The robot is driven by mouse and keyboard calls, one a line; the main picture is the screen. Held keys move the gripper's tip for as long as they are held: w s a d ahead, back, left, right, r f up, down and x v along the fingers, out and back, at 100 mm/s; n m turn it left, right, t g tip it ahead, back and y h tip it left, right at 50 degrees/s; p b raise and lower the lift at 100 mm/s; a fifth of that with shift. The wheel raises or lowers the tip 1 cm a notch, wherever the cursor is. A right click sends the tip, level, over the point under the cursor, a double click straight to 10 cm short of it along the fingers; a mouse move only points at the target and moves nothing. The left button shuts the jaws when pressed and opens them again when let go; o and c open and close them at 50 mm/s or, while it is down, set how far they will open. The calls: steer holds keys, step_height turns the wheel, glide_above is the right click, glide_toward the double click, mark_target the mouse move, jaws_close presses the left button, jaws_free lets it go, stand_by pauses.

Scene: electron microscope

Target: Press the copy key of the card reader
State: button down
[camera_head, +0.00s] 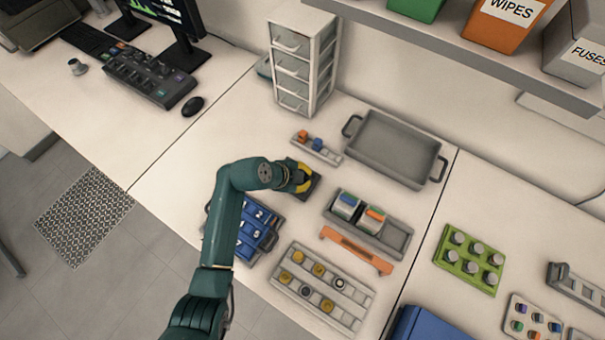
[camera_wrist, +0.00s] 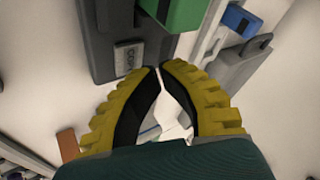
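The card reader is a dark grey box, mostly hidden behind my gripper in the head view, with its edge (camera_head: 314,187) showing. In the wrist view, the card reader (camera_wrist: 100,20) fills the upper left. Its light grey copy key (camera_wrist: 128,57), lettered "COPY", faces the camera. A green block (camera_wrist: 172,10) is at the reader's right side. My gripper (camera_head: 304,180) has yellow fingers with black inner pads.
A small rack (camera_head: 328,154) with orange and blue pieces lies behind the reader. A grey tray (camera_head: 348,178) stands behind right, a bin holder (camera_head: 396,240) to the right, and a blue rack (camera_head: 270,243) nearer the front. A drawer unit (camera_head: 312,60) stands at the back.

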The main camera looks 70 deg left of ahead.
steer(key=shift+f+b, duration=0.3)
steer(key=shift+f, duration=0.15)
steer(key=shift+f+b, duration=0.3)
steer(key=shift+f, duration=0.1)
stand_by(0.6)
steer(key=shift+r+p, duration=0.75)
steer(key=shift+r, duration=0.05)
steer(key=shift+r, duration=0.1)
step_height(320, 180, up, 5)
steer(key=p, duration=0.4)
stand_by(0.8)
